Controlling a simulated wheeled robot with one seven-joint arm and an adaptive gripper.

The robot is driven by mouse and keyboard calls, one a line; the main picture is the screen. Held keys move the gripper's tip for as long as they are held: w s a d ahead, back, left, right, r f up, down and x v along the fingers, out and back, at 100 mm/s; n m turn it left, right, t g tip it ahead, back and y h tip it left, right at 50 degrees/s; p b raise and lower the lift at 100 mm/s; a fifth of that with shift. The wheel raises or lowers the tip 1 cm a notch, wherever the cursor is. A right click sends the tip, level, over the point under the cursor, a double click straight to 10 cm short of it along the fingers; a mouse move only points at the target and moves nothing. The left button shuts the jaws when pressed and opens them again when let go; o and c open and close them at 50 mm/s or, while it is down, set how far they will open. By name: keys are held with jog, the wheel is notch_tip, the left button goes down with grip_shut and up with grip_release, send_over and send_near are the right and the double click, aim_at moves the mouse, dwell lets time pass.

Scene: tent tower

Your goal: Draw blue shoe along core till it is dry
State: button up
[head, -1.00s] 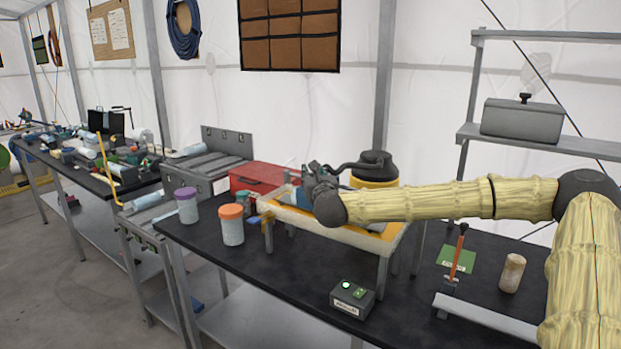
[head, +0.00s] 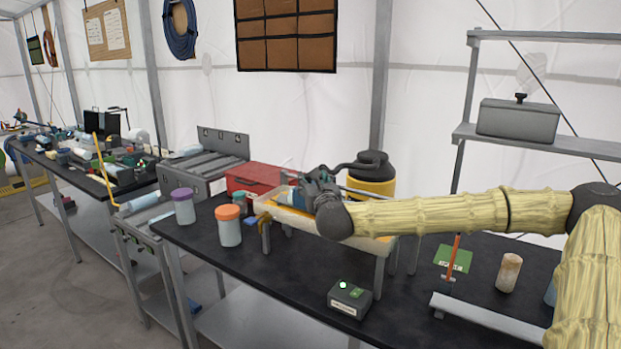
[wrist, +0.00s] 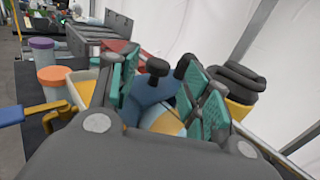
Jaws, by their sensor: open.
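The blue shoe (wrist: 148,91) is a curved blue piece with a dark knob (wrist: 157,66) on top. In the wrist view it sits between the teal-padded fingers of my gripper (wrist: 165,88), which is open around the knob. Below the shoe a pale and orange-tan rounded surface (wrist: 166,124) shows, which looks like the core; most of it is hidden. In the head view my gripper (head: 318,186) is over the long pale tray (head: 385,246) on legs, and my arm covers much of it. Whether the fingers touch the knob I cannot tell.
An orange-lidded jar (head: 229,228) and a purple-lidded jar (head: 184,208) stand left of the tray. A red box (head: 250,177) and a yellow-black canister (head: 371,174) are behind. A small box with a green light (head: 349,299) stands in front. A tan cylinder (head: 509,272) stands right.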

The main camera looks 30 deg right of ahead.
jog(key=v, duration=0.6)
jog(key=shift+s, duration=0.2)
dwell(0.9)
